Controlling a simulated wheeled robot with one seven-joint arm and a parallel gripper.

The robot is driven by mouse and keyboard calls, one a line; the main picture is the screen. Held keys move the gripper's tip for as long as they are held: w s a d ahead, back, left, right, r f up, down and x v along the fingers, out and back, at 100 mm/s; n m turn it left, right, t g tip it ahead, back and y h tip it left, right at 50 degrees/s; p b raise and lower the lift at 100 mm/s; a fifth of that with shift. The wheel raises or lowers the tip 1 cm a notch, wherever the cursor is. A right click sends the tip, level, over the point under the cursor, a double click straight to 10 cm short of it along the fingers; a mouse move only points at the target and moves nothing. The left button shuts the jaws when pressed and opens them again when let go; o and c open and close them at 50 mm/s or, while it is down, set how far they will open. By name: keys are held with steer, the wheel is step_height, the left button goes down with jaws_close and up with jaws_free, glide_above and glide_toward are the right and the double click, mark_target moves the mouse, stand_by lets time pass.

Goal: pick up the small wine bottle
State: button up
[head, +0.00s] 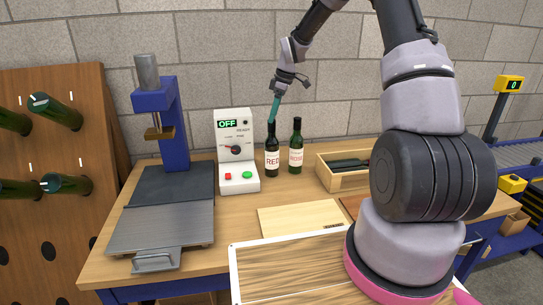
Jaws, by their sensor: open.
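Two wine bottles stand upright on the wooden bench behind the middle. The left one is a dark bottle (272,157) with a pale label reading RED. The right one is a green bottle (295,155) with a pale and red label. They look close in size, so I cannot tell for sure which is the small one. My gripper (274,109), with teal fingers, points down at the top of the left bottle's neck. It is open, but its fingers overlap in this view. I cannot tell whether they touch or surround the neck.
A white control box (237,152) showing OFF stands close left of the bottles. A wooden crate (340,181) with dark bottles is to their right. A blue press (172,130) and a bottle rack (75,240) are at left. A pale board (300,217) lies in front.

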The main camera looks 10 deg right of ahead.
mark_target(269, 136)
steer(key=x, duration=0.7)
steer(key=shift+w+d+f, duration=0.1)
steer(key=shift+w+f, duration=0.15)
steer(key=shift+f, duration=0.1)
jaws_close()
steer(key=shift+s+d, duration=0.1)
steer(key=shift+s, duration=0.05)
stand_by(1.0)
